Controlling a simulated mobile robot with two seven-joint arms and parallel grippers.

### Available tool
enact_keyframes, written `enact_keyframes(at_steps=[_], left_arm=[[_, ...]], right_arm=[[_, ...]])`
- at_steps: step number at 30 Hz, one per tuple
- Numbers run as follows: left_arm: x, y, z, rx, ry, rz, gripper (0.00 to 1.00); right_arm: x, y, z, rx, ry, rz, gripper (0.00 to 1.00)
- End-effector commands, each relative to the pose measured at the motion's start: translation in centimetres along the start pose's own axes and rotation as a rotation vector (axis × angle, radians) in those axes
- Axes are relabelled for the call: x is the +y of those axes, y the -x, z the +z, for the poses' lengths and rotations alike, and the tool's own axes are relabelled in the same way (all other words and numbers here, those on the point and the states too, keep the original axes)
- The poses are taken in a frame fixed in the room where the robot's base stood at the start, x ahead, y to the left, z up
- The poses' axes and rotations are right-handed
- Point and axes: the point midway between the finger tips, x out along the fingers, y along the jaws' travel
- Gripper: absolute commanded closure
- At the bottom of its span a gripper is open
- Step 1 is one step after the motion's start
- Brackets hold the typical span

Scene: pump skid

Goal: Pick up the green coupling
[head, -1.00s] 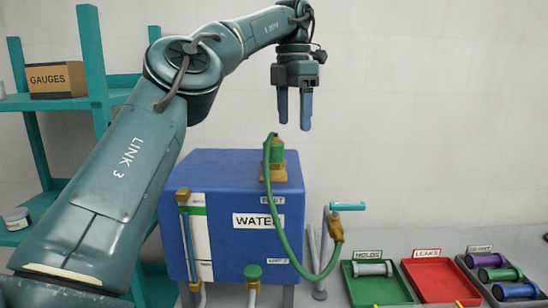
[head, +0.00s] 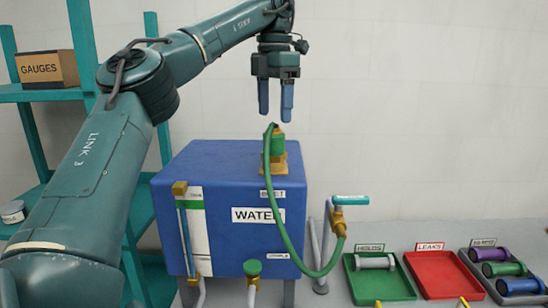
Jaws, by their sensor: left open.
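A green coupling (head: 504,269) lies on its side in the grey tray at the far right, between a purple coupling (head: 489,254) and a blue coupling (head: 519,285). My left gripper (head: 275,112) is open and empty, its two blue fingers pointing down. It hangs above the blue water tank, over the green fitting (head: 277,142) on top of the tank, far to the left of the green coupling. Nothing hides the green coupling. My right gripper is not clearly seen.
The blue tank (head: 232,237) stands mid-left with a green hose (head: 281,225) running to a teal-handled valve (head: 342,210). A green tray (head: 381,285) holds a grey coupling (head: 374,262). The red tray (head: 440,276) looks empty. A teal shelf (head: 76,95) stands at left.

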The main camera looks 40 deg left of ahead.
Motion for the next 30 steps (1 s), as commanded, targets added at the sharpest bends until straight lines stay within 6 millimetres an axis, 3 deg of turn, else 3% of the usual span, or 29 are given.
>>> enact_keyframes(at_steps=[6,14,24,30], left_arm=[[0.0,-2.5,0.0,0.000,-0.001,-0.002,0.32],[-0.1,-3.7,0.0,-0.001,0.001,0.000,0.32],[-0.4,-7.7,0.1,0.000,0.001,-0.001,0.32],[-0.3,-8.2,0.1,-0.004,0.003,0.001,0.32]], right_arm=[[0.0,0.0,0.0,0.000,0.000,0.000,1.00],[0.0,-0.1,0.0,0.000,-0.001,0.000,1.00],[-0.1,0.0,-0.1,0.002,-0.006,0.000,1.00],[-0.1,-0.1,-0.2,0.003,-0.007,0.000,1.00]])
